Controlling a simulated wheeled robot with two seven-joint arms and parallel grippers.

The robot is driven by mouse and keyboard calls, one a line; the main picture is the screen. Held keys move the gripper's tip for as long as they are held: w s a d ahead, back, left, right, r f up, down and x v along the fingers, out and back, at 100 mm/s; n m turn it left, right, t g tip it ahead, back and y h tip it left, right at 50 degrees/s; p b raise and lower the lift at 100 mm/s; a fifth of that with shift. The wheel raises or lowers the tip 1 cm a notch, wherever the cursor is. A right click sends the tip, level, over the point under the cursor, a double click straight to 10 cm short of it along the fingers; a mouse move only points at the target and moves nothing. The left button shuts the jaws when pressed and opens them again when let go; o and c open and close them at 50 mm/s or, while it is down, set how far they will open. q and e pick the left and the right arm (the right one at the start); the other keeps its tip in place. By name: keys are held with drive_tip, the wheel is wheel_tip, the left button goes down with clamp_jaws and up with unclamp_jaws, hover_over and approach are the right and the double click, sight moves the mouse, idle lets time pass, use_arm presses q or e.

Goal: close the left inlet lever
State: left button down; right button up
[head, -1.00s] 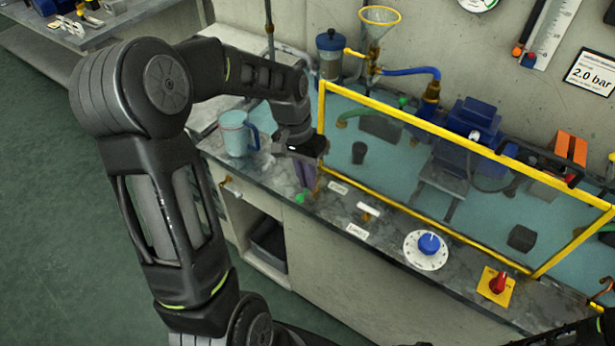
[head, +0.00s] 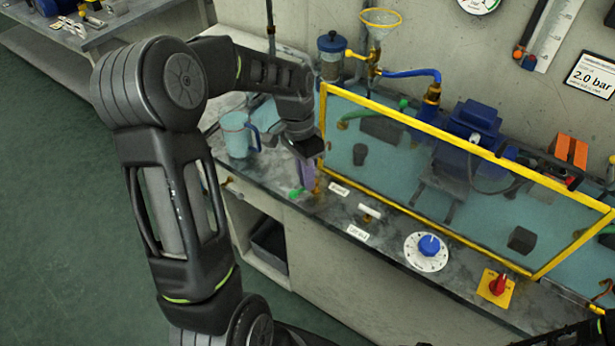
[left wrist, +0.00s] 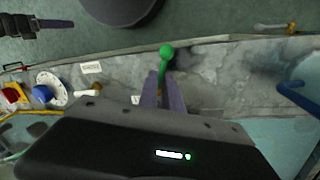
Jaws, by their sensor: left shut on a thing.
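The left inlet lever has a green handle; its tip (head: 295,192) shows at the front left of the grey bench top in the head view. In the left wrist view the green handle (left wrist: 165,54) sticks out beyond the fingertips, pointing toward the bench's front edge. My left gripper (head: 306,178) is down at the lever, its purple fingers shut on the handle. The fingers (left wrist: 163,88) also show in the left wrist view, where the lever's base is hidden. Part of my right arm, apparently its gripper (left wrist: 54,24), shows dark and small at the top left there.
A white-handled lever (head: 369,211), a blue dial (head: 429,244) and a red knob (head: 498,284) line the bench front. A yellow-framed clear guard (head: 440,200) stands close behind. A light blue jug (head: 235,135) stands left of my gripper.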

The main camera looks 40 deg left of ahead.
use_arm(q)
drive_tip(key=m, duration=0.4)
drive_tip(key=w+m+g, duration=0.1)
drive_tip(key=m, duration=0.1)
drive_tip(key=shift+a+y+p, duration=0.3)
drive_tip(key=shift+a, duration=0.1)
drive_tip(key=c, duration=1.5)
unclamp_jaws()
drive_tip(key=shift+r, duration=0.15)
drive_tip(key=r, duration=0.5)
drive_tip(key=w+a+r, duration=0.1)
drive_tip(key=r, duration=0.1)
drive_tip(key=shift+w+r+b, duration=0.1)
drive_tip(key=shift+r+b, duration=0.1)
drive_tip(key=shift+b, duration=0.1)
drive_tip(key=shift+c, duration=0.5)
